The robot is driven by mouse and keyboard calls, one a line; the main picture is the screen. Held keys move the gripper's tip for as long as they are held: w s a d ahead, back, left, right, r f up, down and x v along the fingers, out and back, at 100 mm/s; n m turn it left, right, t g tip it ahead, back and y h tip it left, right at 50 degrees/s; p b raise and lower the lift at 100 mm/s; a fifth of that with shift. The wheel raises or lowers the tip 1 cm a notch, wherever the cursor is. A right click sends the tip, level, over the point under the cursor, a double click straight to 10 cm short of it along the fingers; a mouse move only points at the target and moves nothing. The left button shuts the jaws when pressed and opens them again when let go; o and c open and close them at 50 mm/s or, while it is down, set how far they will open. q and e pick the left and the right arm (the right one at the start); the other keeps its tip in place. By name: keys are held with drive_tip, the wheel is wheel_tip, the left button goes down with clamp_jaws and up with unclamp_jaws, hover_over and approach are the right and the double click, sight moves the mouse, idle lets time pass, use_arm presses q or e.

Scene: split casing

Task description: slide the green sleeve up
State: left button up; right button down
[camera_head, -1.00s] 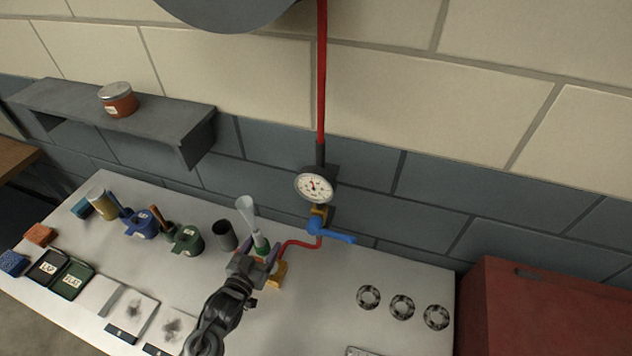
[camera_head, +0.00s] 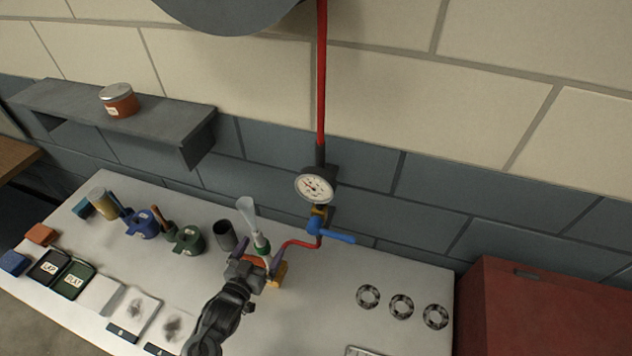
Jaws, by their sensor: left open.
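The green sleeve (camera_head: 261,244) is on a slim upright burner-like stem near the middle of the table. A pale flared tube (camera_head: 247,214) rises above it. A yellow block (camera_head: 279,274) sits at the foot, with a red hose (camera_head: 298,244) running to it. My left gripper (camera_head: 258,254) comes in from the front, open. Its purple fingers stand apart on either side of the stem, just below the sleeve. An orange-red part (camera_head: 253,262) shows between the fingers. The gripper hides most of the lower stem. My right gripper is not in view.
A dark grey cup (camera_head: 225,236) stands close left of the stem, with green (camera_head: 188,240) and blue (camera_head: 143,224) pots further left. A blue valve lever (camera_head: 333,235) and gauge (camera_head: 314,187) are on the wall pipe at right. Several metal rings (camera_head: 401,306) lie right.

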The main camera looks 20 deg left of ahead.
use_arm(q)
drive_tip(key=s+p, duration=0.3)
drive_tip(key=s, duration=0.4)
drive_tip(key=shift+s+d, duration=0.15)
drive_tip(key=shift+s, duration=0.2)
idle(0.4)
drive_tip(key=s+d+r+g+h, duration=0.1)
drive_tip(key=s+d+r+g, duration=0.25)
drive_tip(key=d, duration=0.25)
drive_tip(key=s+d+f+m+g, duration=0.1)
drive_tip(key=s+f+m+g, duration=0.15)
drive_tip(key=s+g, duration=0.8)
wheel_tip(320, 180, up, 13)
drive_tip(key=s+t+p, duration=0.1)
drive_tip(key=p, duration=1.1)
drive_tip(key=shift+r+p, duration=0.15)
drive_tip(key=shift+p, duration=0.25)
